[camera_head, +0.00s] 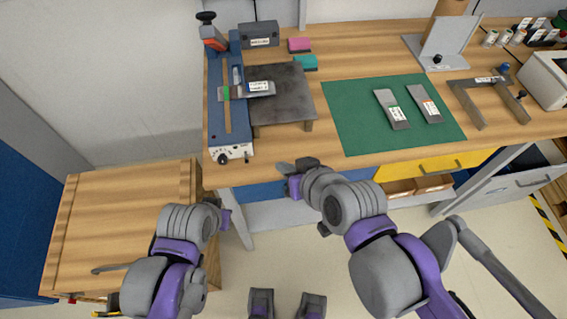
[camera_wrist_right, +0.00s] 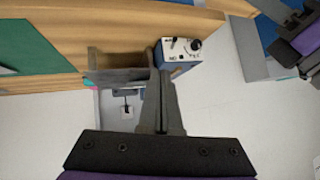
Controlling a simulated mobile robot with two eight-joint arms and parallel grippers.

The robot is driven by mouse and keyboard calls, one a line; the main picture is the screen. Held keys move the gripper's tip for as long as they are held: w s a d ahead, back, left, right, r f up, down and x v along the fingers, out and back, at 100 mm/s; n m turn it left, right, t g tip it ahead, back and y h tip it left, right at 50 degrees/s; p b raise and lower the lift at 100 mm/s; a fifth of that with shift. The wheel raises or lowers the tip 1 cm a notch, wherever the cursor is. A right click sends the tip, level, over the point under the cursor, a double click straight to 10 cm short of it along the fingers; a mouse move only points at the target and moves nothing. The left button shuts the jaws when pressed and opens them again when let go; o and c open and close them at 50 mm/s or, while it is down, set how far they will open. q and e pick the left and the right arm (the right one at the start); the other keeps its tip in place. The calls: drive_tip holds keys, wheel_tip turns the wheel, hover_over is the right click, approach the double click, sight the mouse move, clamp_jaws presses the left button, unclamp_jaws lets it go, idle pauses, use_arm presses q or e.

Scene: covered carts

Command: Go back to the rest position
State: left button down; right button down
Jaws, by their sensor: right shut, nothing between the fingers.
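My right gripper (camera_head: 284,167) is in front of the workbench's (camera_head: 345,50) front edge, near the middle of the head view. In the right wrist view its fingers (camera_wrist_right: 160,78) are together with nothing between them. My left gripper (camera_head: 226,217) is low at the left, beside the wooden cart top; its fingers are too hidden and small to judge. Both arms are bent in front of the bench, and neither touches anything that I can make out.
A blue device (camera_head: 230,150) with a metal plate (camera_head: 283,92) stands at the bench's left end. A green mat (camera_head: 350,115) carries two grey tools (camera_head: 391,107). A wooden cart (camera_head: 120,220) stands at left. An open drawer (camera_head: 520,183) is at right. Floor between is clear.

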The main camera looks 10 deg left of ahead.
idle(0.3)
drive_tip(key=s+d+f+m+h, duration=0.1)
drive_tip(key=s+d+f+h, duration=0.1)
drive_tip(key=d, duration=0.5)
drive_tip(key=s+d+f+m+g+h+p, duration=0.1)
drive_tip(key=s+d+f+m+h, duration=0.1)
drive_tip(key=d+f, duration=0.2)
drive_tip(key=s+d+f+m+g+h, duration=0.1)
drive_tip(key=d+f, duration=0.3)
drive_tip(key=d, duration=0.6)
drive_tip(key=shift+s+d+m+h, duration=0.15)
drive_tip(key=shift+s+m+h, duration=0.25)
drive_tip(key=shift+s+h, duration=0.3)
drive_tip(key=shift+f, duration=0.1)
